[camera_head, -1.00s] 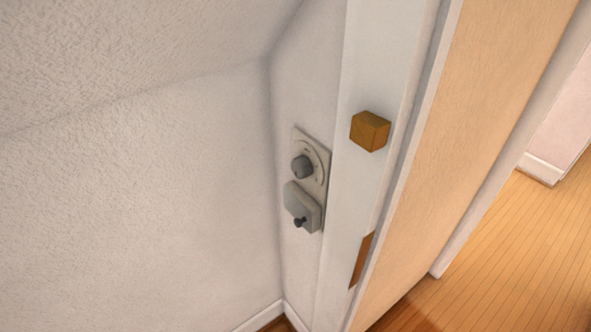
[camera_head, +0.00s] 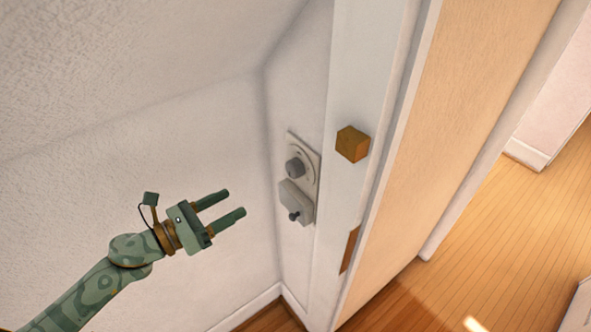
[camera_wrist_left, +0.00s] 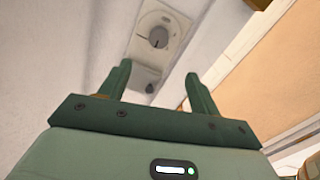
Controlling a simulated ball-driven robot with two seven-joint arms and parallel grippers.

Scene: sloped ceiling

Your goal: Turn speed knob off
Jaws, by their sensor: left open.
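The grey round speed knob (camera_head: 295,168) sits on a pale wall plate (camera_head: 308,150) beside the door frame in the head view. A grey box with a small dark lever (camera_head: 297,202) is just below it. My left gripper (camera_head: 236,203) is open and empty, left of the plate and apart from it, its fingers pointing right toward the box. In the left wrist view the knob (camera_wrist_left: 158,37) is beyond and above the open fingers (camera_wrist_left: 158,80), with a dark mark on its face.
A wooden block (camera_head: 352,145) sticks out from the white door frame (camera_head: 345,90) right of the knob. A brown plate (camera_head: 349,250) is lower on the frame. Textured white wall (camera_head: 110,180) is at left; wooden floor (camera_head: 500,240) is at right.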

